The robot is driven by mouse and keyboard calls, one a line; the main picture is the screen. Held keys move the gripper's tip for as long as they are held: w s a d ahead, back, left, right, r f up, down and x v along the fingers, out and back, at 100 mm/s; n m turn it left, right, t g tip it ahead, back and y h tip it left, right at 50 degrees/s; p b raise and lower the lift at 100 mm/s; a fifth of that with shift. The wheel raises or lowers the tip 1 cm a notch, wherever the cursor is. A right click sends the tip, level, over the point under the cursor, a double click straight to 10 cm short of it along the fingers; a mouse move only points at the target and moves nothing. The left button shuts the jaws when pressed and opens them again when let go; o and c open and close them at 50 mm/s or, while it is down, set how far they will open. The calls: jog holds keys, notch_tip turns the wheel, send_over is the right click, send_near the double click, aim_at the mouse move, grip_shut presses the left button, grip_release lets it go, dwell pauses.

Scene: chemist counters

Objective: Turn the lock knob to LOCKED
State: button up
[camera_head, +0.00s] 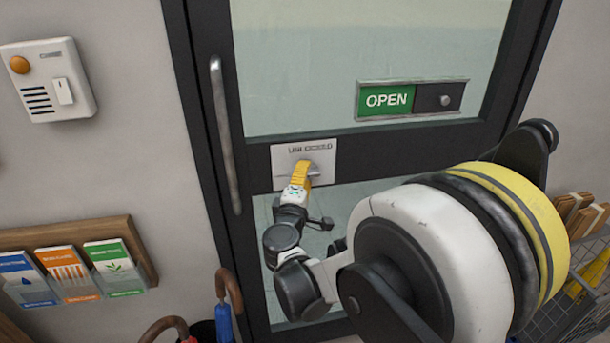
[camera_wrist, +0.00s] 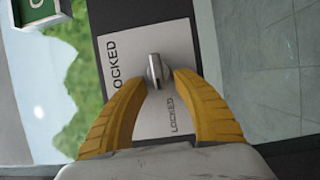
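The lock knob (camera_wrist: 157,70) is a small grey metal turn piece on a white lettered plate (camera_wrist: 184,42). In the head view the plate (camera_head: 324,152) is on the dark crossbar of the door, and my gripper largely covers the knob. In the wrist view, the yellow fingertips of my gripper (camera_wrist: 160,80) lie on either side of the knob, very close to it. Whether they touch or grip it I cannot tell. The plate's lettering is partly cut off; "OCKED" and "LOCKED" are readable. In the head view my gripper (camera_head: 300,177) is at the plate.
The glazed door has a long vertical handle (camera_head: 224,135) left of the plate. An OPEN slider sign (camera_head: 388,99) is above right. A wall intercom (camera_head: 48,80), leaflet rack (camera_head: 146,258), umbrellas (camera_head: 223,318) and a wire basket (camera_head: 585,275) stand around the door.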

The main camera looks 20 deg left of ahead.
jog(key=s+d, duration=0.1)
jog(key=s, duration=1)
jog(key=shift+s+d, duration=0.3)
jog(key=shift+d, duration=0.1)
jog(key=w+d+r+m+g+h, duration=0.1)
jog(key=d+m+g+h, duration=0.3)
jog(key=d, duration=0.9)
jog(key=w+d+r+m+g+h, duration=0.1)
jog(key=d+m, duration=0.4)
jog(key=d, duration=0.8)
jog(key=s+d+f+m+g+y, duration=0.1)
jog(key=s+d+m, duration=0.4)
jog(key=s, duration=0.5)
jog(key=s+d+f+m+g+y, duration=0.1)
jog(key=s+d+m+g, duration=0.3)
jog(key=s+d, duration=0.5)
jog(key=shift+s+d+f+m+g, duration=0.35)
jog(key=shift+f+m, duration=0.5)
jog(key=shift+m, duration=0.15)
